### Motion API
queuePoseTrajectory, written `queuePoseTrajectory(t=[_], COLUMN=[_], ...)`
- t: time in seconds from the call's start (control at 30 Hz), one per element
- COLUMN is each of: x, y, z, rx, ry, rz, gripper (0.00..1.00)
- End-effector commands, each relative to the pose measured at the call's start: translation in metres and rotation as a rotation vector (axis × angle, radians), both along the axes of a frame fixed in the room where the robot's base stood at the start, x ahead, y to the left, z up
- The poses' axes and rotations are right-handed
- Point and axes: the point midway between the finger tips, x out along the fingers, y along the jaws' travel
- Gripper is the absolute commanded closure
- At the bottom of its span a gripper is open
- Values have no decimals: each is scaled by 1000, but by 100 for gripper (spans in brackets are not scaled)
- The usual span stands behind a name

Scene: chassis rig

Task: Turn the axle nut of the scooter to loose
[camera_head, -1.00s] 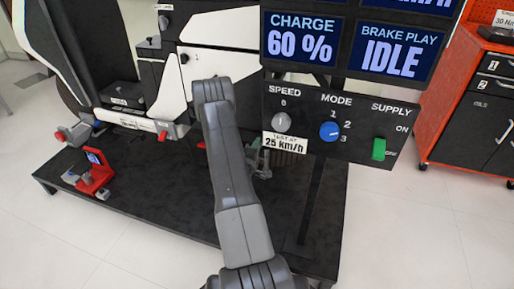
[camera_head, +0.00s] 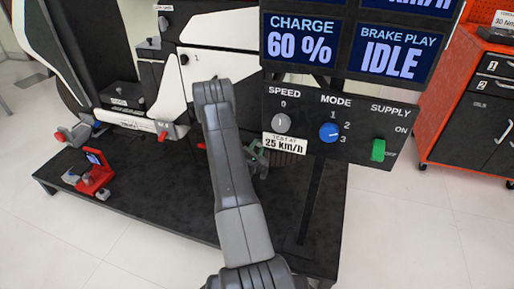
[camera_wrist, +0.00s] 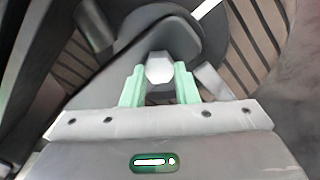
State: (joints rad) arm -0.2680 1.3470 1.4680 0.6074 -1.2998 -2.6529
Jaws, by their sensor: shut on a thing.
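The axle nut (camera_wrist: 159,68) is a pale hexagonal head in the wrist view, at the upper middle, in front of a dark rounded hub part (camera_wrist: 150,32). My gripper (camera_wrist: 160,78) has two green fingers, one on each side of the nut, and is shut on it. In the head view the scooter (camera_head: 205,70) shows as white and dark panels behind my arm.
A control panel (camera_head: 335,125) with speed, mode and green supply controls hangs right of my arm. A red stand with a small screen (camera_head: 95,175) sits on the dark platform (camera_head: 150,208) at left. A red and black cabinet (camera_head: 470,110) stands at right. The floor at the front is clear.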

Motion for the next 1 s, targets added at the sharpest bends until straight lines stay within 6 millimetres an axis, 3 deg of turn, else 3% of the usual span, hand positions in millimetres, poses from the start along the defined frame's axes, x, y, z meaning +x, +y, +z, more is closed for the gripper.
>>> queuePoseTrajectory(t=[0.3,0.87,0.9,1.0], x=[-1,-1,-1,0], y=[0,0,0,0], z=[-1,-2,-2,-1], rx=[-127,-158,-158,-157], ry=[44,54,54,53], rz=[1,1,1,0], gripper=[96,96,71,52])
